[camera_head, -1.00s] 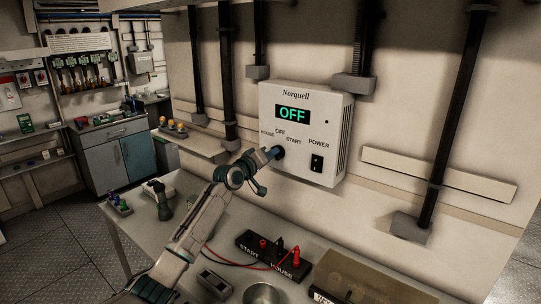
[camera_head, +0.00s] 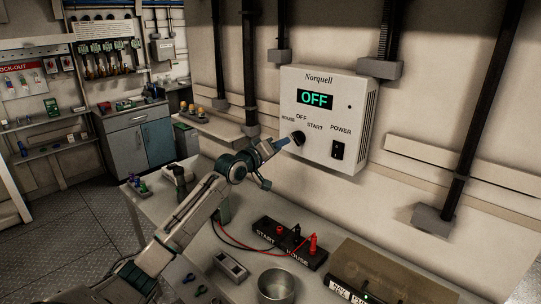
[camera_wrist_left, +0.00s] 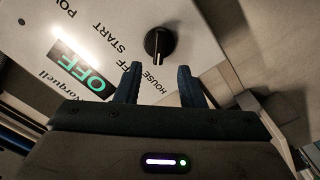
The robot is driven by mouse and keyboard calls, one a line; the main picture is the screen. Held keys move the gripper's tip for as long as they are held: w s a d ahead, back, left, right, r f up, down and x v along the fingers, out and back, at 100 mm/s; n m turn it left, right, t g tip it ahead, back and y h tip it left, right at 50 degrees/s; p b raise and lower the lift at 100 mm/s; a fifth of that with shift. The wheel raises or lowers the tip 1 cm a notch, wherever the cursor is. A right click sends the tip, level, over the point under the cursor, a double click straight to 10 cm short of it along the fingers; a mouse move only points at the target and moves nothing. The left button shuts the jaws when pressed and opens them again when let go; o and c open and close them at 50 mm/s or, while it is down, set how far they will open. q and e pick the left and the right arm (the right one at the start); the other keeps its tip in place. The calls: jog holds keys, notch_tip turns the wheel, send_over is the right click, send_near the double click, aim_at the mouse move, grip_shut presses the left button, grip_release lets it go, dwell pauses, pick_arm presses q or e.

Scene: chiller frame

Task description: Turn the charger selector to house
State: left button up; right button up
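The charger (camera_head: 322,160) is a white wall box marked Norquell. Its green display (camera_head: 315,99) reads OFF. The selector is a round black knob (camera_head: 297,138) below the HOUSE, OFF and START labels, and also shows in the left wrist view (camera_wrist_left: 160,43). A pale mark on the knob points down in the wrist view, on the side of the HOUSE word. My left gripper (camera_head: 281,143) is just left of the knob. In the wrist view my left gripper (camera_wrist_left: 159,83) is open, its blue fingers apart and empty, with the knob beyond their tips. My right gripper is out of view.
A black power switch (camera_head: 338,151) is on the charger's right. Below are a bench (camera_head: 205,262), a START/HOUSE terminal block (camera_head: 290,243) with red and black leads, a metal cup (camera_head: 276,285) and a brown box (camera_head: 395,275). Dark conduits (camera_head: 250,70) run up the wall.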

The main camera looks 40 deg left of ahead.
pick_arm(q)
jog(key=shift+s+a+b, duration=0.1)
jog(key=shift+s+b, duration=0.5)
jog(key=shift+s, duration=1.7)
